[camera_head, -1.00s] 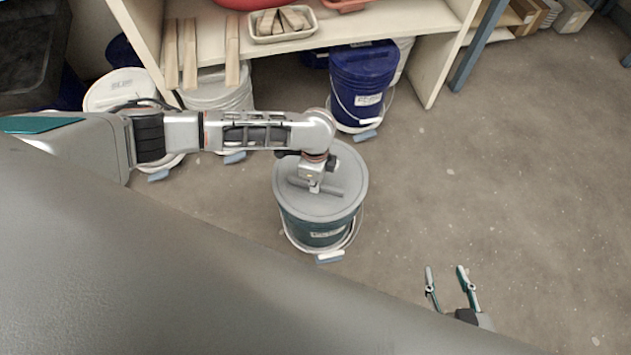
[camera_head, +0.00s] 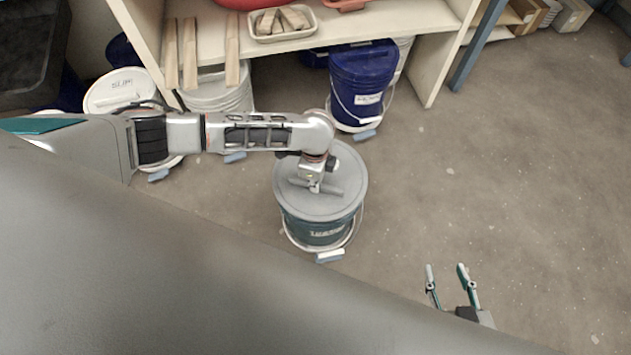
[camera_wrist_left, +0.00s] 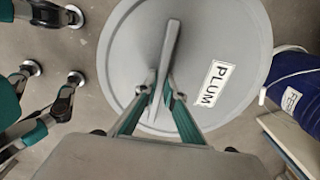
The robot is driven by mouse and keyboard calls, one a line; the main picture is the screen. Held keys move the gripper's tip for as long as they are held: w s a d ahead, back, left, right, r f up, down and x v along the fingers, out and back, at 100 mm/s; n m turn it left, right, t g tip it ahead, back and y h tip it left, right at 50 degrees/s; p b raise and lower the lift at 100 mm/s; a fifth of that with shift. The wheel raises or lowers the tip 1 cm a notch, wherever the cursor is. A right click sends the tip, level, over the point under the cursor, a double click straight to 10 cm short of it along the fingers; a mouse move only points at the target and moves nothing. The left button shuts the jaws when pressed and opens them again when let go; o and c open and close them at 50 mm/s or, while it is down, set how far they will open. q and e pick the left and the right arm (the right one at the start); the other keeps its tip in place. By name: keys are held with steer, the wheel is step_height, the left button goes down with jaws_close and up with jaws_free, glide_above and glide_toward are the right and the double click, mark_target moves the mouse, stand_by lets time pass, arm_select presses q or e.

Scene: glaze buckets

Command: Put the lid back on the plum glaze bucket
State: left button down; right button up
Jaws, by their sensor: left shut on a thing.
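A round grey lid (camera_head: 350,180) covers the top of a dark teal bucket (camera_head: 318,232) on the floor in the head view. The lid (camera_wrist_left: 128,55) fills the left wrist view, with a label reading PLUM and a raised bar handle (camera_wrist_left: 170,45). My left gripper (camera_head: 315,187) is above the lid and shut on the handle; its fingers (camera_wrist_left: 160,95) show on either side of it. The lid lines up closely with the bucket's rim; I cannot tell if it is fully pressed down. My right gripper (camera_head: 446,267) is open and empty, over the floor at lower right.
A blue bucket (camera_head: 358,78) stands behind, by the shelf (camera_head: 433,70). A white-lidded bucket (camera_head: 117,88) and a pale bucket (camera_head: 220,92) stand behind my left arm. A tray (camera_head: 283,36) sits on the shelf. The floor (camera_head: 500,180) to the right is clear.

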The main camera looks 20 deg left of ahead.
arm_select(q)
steer(key=shift+f, duration=0.1)
stand_by(0.9)
steer(key=c, duration=2.1)
jaws_free()
steer(key=o, duration=0.5)
